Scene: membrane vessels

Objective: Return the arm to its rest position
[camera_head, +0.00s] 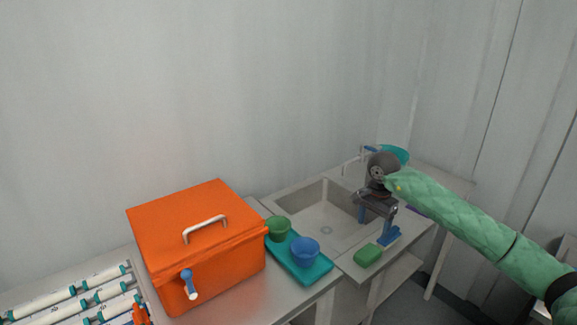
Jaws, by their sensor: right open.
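My right arm (470,222), in a green quilted sleeve, reaches in from the right edge. My right gripper (375,226) points down over the right side of the sink (315,215). Its two blue-tipped fingers stand apart, with nothing seen between them. A green sponge-like block (367,255) lies on the counter just below and left of the near finger, apart from it as far as I can tell. My left gripper is not in view.
An orange cooler box (190,225) stands left of the sink. A teal tray (300,262) holds a green cup (278,228) and a blue cup (305,250). White tubes (85,295) lie at lower left. A teal bowl-like thing (396,153) and the tap (350,162) are behind my gripper.

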